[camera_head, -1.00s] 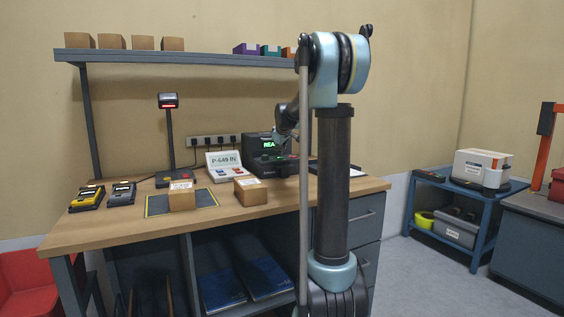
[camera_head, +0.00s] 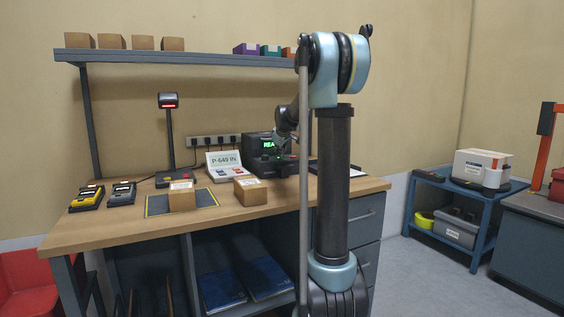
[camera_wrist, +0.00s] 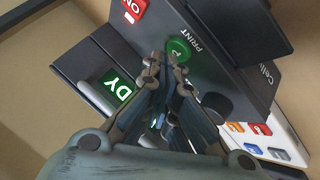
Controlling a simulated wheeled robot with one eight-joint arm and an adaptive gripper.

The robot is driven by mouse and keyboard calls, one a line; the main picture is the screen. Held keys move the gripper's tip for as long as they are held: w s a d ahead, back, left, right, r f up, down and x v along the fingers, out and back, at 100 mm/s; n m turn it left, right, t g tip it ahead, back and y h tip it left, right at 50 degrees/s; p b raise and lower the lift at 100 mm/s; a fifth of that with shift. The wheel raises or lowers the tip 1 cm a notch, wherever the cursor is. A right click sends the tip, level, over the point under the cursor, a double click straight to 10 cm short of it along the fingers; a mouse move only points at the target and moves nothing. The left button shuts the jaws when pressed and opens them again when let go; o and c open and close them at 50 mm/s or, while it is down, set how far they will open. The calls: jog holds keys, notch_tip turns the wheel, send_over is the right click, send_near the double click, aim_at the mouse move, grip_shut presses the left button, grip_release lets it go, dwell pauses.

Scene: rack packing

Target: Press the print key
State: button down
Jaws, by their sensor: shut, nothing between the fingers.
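The label printer (camera_head: 262,160) is a dark box with a lit green screen, on the back right of the bench. In the wrist view its green print key (camera_wrist: 180,47) lies just beyond my fingertips, with the word PRINT beside it. A red key (camera_wrist: 133,8) marked ON and the lit screen (camera_wrist: 118,90) also show there. My gripper (camera_wrist: 166,62) is shut and empty. Its tips are very close to the green key, at its lower edge in the picture; I cannot tell if they touch. In the head view my gripper (camera_head: 279,150) is small, at the printer's front.
A sign panel (camera_head: 225,162) with coloured keys stands left of the printer. Cardboard boxes (camera_head: 250,191) sit on the bench (camera_head: 110,228), one on a dark mat (camera_head: 208,199). Two handheld devices (camera_head: 88,197) lie at the left. A scanner (camera_head: 168,101) stands on a post.

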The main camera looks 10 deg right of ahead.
jog(key=shift+f, duration=0.35)
dwell(0.7)
jog(key=shift+r, duration=0.8)
jog(key=shift+r, duration=2.5)
jog(key=shift+s, duration=0.1)
